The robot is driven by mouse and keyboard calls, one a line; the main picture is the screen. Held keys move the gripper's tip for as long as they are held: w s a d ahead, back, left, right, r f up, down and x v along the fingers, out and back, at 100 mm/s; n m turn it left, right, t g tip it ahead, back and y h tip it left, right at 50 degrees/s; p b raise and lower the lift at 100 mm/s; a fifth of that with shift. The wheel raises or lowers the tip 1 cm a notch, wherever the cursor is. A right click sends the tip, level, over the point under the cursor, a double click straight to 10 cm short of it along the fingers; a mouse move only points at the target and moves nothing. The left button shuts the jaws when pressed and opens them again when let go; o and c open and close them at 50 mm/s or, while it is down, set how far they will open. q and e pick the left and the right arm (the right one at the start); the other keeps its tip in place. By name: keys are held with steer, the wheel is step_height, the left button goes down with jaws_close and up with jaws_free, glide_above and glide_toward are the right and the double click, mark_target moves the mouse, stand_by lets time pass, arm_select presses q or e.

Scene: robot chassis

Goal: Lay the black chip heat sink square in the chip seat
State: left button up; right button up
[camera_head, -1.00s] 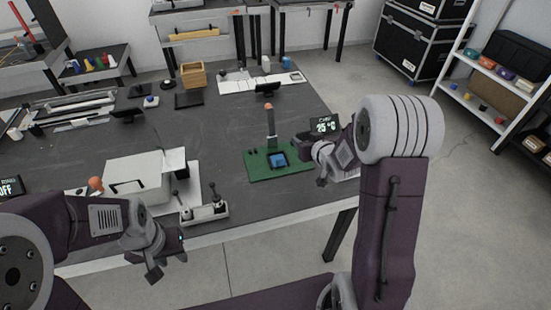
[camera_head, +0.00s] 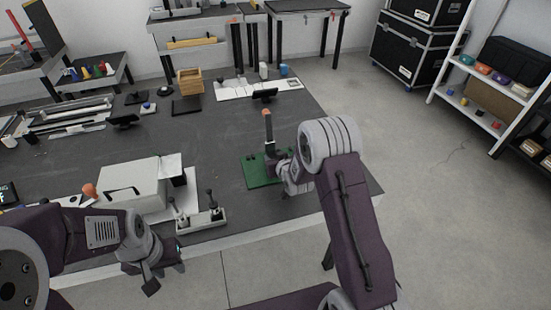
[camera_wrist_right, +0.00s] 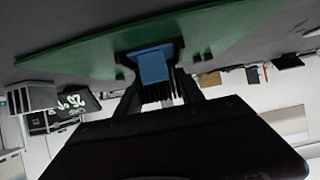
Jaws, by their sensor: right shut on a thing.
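The black finned heat sink (camera_wrist_right: 172,96) is between the fingers of my right gripper (camera_wrist_right: 160,92), which is shut on it. Just beyond it in the wrist view is a blue square face (camera_wrist_right: 152,65) with a dark edge, at the chip seat on the green board (camera_wrist_right: 215,35). I cannot tell whether the heat sink touches the seat. In the head view the green board (camera_head: 257,174) shows its left part; my right wrist hides the seat and the heat sink. My left gripper (camera_head: 166,274) looks open and empty, in front of the table edge.
A black post with an orange tip (camera_head: 267,132) stands at the board's back. A white box (camera_head: 130,185) and a small holder with black-topped pegs (camera_head: 200,218) are left of the board. A small black stand (camera_head: 264,95) is behind. The table middle (camera_head: 200,125) is clear.

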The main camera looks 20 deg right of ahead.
steer(key=shift+s+f+b, duration=0.15)
steer(key=shift+f+b, duration=0.4)
steer(key=shift+b, duration=0.05)
steer(key=o, duration=1.5)
steer(key=shift+s+f, duration=0.1)
steer(key=shift+c, duration=0.2)
steer(key=shift+r+p, duration=0.6)
steer(key=shift+p, duration=0.15)
steer(key=shift+s+r, duration=0.1)
steer(key=shift+s, duration=0.1)
steer(key=v, duration=1.1)
steer(key=s+f+g, duration=0.1)
steer(key=s+g, duration=0.1)
steer(key=s, duration=0.1)
steer(key=s+f+g, duration=0.1)
steer(key=s+g, duration=0.1)
steer(key=s, duration=0.1)
steer(key=s+g, duration=0.2)
steer(key=s, duration=0.2)
steer(key=shift+d+f, duration=0.15)
steer(key=shift+f, duration=0.25)
steer(key=s+g, duration=0.5)
steer(key=s, duration=0.7)
steer(key=shift+a+r+m, duration=0.2)
steer(key=shift+r+m, duration=0.05)
steer(key=shift+m, duration=0.05)
